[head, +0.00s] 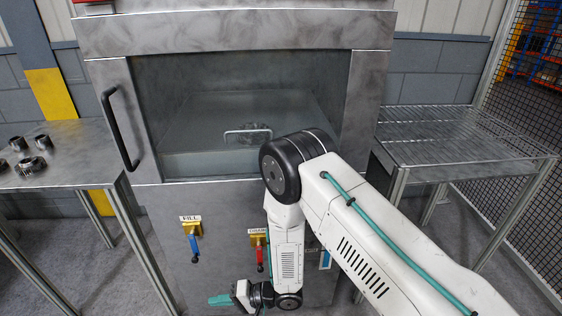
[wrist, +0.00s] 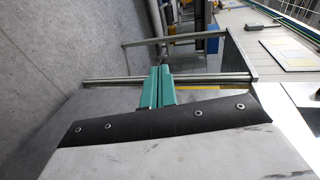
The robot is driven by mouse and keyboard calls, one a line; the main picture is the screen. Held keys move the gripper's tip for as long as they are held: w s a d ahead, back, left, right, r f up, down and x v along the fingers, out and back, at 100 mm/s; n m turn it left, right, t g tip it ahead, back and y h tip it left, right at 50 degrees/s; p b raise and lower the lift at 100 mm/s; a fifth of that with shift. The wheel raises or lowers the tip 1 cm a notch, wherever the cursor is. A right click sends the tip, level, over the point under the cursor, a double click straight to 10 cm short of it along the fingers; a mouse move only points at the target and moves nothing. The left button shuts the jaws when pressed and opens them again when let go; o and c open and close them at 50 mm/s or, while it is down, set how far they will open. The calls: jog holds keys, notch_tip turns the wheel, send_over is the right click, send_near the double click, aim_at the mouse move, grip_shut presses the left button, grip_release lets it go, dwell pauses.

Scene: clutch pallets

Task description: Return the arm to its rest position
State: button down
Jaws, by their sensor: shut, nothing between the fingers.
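My gripper (head: 222,299) hangs low at the bottom of the head view, in front of the lower panel of the metal machine (head: 225,225). Its teal fingers point left. In the wrist view my gripper (wrist: 158,86) shows its two teal fingers pressed together with nothing between them. My white arm comes in from the lower right, bends at a dark joint in front of the machine's window, and runs down to the gripper.
The machine has a black door handle (head: 120,128), a blue-handled FILL valve (head: 193,243) and a red-handled valve (head: 259,252). A left table (head: 80,160) holds several metal rings. A bare slatted table (head: 455,140) stands right, beside a mesh fence (head: 530,130).

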jog(key=w+d+f+n+t+h, duration=0.1)
jog(key=w+d+f+n+h, duration=0.25)
jog(key=d+f+h, duration=0.45)
jog(key=w+d+r+h, duration=0.2)
jog(key=d+r+h, duration=0.7)
jog(key=d+r, duration=1.45)
jog(key=s+d+r+m, duration=0.1)
jog(key=s+d+r, duration=0.3)
jog(key=s+r, duration=0.3)
jog(key=s+d+r+m+y, duration=0.1)
jog(key=s+d+r, duration=0.3)
jog(key=s+r, duration=0.4)
jog(key=s+d+r+m, duration=0.2)
jog(key=s+d+r, duration=0.2)
jog(key=r, duration=1.1)
jog(key=shift+s+d+r+t+y, duration=0.2)
jog(key=shift+s+d+t+y, duration=0.15)
jog(key=shift+s, duration=1.45)
